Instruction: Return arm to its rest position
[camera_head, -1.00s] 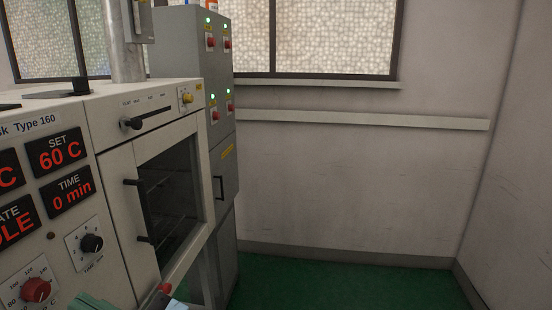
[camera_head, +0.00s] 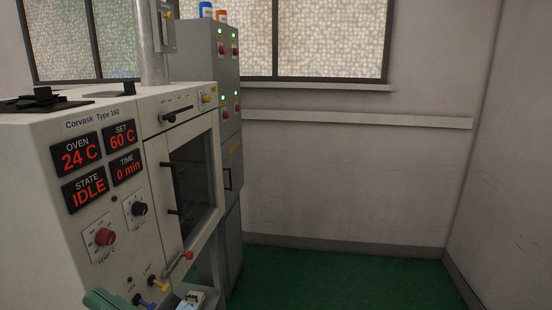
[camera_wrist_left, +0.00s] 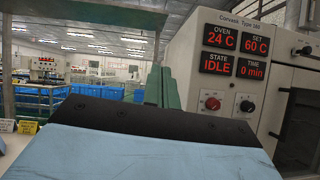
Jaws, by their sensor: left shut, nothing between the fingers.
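My left gripper (camera_head: 104,299) shows as a green shape at the bottom edge of the head view, in front of the oven's lower panel. In the left wrist view its green finger part (camera_wrist_left: 162,88) stands upright beyond a black and pale blue body. It is shut and empty, apart from the oven in the picture. The white oven (camera_head: 60,130) is marked Corvask Type 160. Its displays read oven 24 C, set 60 C, state IDLE and time 0 min. The oven door (camera_head: 195,178) looks shut. My right gripper is not in view.
A grey cabinet (camera_head: 228,140) with green lamps and red buttons stands behind the oven. A red-ended lever (camera_head: 176,268) sticks out below the door. Green floor (camera_head: 340,275) lies free at the right. Blue crates (camera_wrist_left: 105,93) stand far back in the left wrist view.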

